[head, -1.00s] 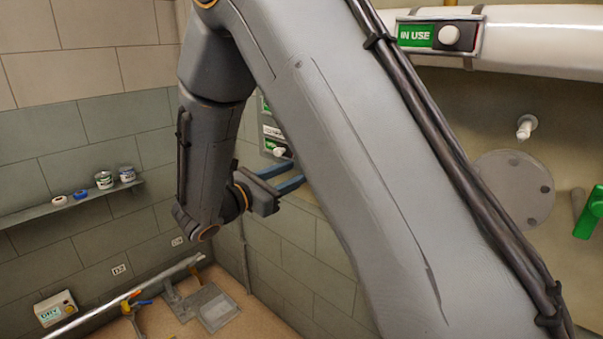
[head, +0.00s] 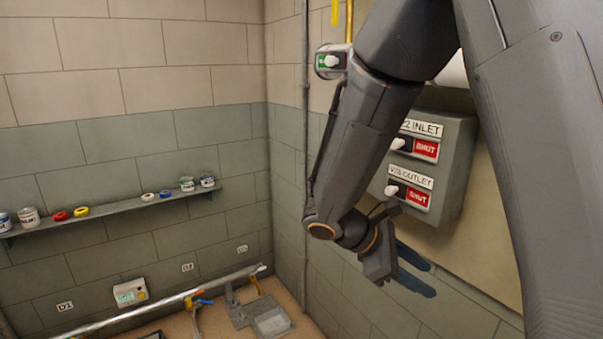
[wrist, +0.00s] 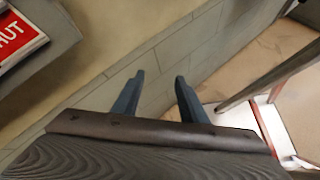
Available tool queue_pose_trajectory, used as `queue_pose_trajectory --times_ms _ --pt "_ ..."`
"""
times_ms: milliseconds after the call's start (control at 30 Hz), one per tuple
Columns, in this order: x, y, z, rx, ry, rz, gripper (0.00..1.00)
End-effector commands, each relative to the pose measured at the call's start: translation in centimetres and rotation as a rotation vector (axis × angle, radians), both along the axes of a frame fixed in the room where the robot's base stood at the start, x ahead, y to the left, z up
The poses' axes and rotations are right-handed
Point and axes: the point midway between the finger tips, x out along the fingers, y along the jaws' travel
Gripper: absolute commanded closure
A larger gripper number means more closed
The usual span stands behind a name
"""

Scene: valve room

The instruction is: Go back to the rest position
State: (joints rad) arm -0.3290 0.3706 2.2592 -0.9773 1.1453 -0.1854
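My arm comes down from the top right in the head view. My gripper (head: 432,279) is at its lower end, below a grey valve box on the wall. Its two dark blue fingers are apart with nothing between them. In the wrist view the gripper (wrist: 158,84) also shows both fingers spread and empty, with tiled wall and brown floor beyond them. Part of the wall above the box is hidden behind my arm.
The grey box (head: 457,170) carries two red SHUT signs, close above my gripper. A shelf (head: 130,204) with jars and tape rolls runs along the left wall. A grey pipe (head: 305,130) stands in the corner. A metal rail (head: 160,304) runs low on the left.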

Motion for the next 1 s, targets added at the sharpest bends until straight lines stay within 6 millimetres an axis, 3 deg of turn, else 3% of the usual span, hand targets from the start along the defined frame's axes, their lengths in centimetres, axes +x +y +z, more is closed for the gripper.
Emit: queue_pose_trajectory --times_ms 33,100,200,300,500,600,1000 --pt "-2.4 -0.3 -1.1 0.104 -0.028 -0.109 0.61" --pt "-5.1 0.3 -2.7 0.246 -0.081 -0.263 0.61" --pt "-7.9 2.0 -4.3 0.438 -0.182 -0.489 0.61" --pt "-9.2 3.7 -5.1 0.598 -0.305 -0.708 0.61" --pt "-9.1 5.6 -5.1 0.792 -0.524 -1.02 0.61" --pt "-8.8 5.9 -5.0 0.831 -0.581 -1.091 0.61" --pt "-8.7 6.0 -4.9 0.844 -0.601 -1.118 0.61"
